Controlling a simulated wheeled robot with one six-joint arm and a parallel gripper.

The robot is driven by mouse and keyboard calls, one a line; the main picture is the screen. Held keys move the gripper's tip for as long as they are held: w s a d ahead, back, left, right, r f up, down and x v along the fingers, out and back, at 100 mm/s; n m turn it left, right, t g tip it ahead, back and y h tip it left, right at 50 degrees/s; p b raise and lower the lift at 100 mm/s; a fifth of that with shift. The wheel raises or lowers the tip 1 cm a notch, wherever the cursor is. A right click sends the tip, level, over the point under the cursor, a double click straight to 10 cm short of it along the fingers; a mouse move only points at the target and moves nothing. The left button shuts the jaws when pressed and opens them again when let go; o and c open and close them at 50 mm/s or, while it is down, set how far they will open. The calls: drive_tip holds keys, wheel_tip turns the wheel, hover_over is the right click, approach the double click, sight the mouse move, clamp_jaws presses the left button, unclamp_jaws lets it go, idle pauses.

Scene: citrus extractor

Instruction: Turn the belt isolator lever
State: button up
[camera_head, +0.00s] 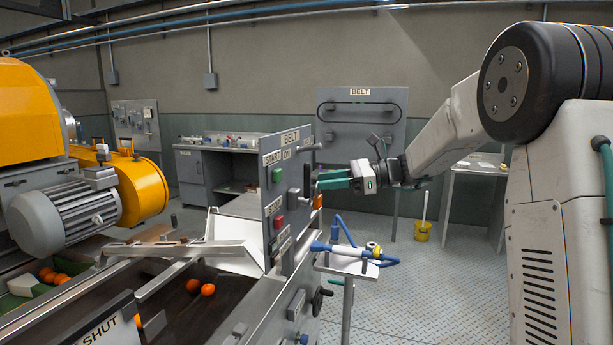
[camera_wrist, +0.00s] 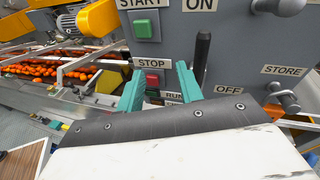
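The control panel (camera_head: 290,195) carries a BELT sign and an ON label. In the wrist view, a black upright lever handle (camera_wrist: 202,58) stands between the ON label (camera_wrist: 200,5) above and the OFF label (camera_wrist: 228,90) below. My gripper (camera_wrist: 160,80) is open, its two teal fingers spread apart with nothing visibly held. The lever is just right of the right finger, outside the gap; contact cannot be told. In the head view, my gripper (camera_head: 333,179) is close to the panel's right side. The lever's lower end is partly hidden.
A green START button (camera_wrist: 144,27) and red STOP button (camera_wrist: 152,78) sit left of the lever. A metal handle (camera_wrist: 286,96) below the STORE label is at right. A small stand (camera_head: 347,265) holds a blue-handled tool below my gripper.

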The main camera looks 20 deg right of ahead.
drive_tip(key=w+d+m+t, duration=0.2)
drive_tip(key=w+d, duration=0.1)
drive_tip(key=w, duration=0.1)
drive_tip(key=y, duration=0.1)
hover_over(307, 197)
drive_tip(key=shift+w+d+f, duration=0.15)
drive_tip(key=shift+w, duration=0.3)
clamp_jaws()
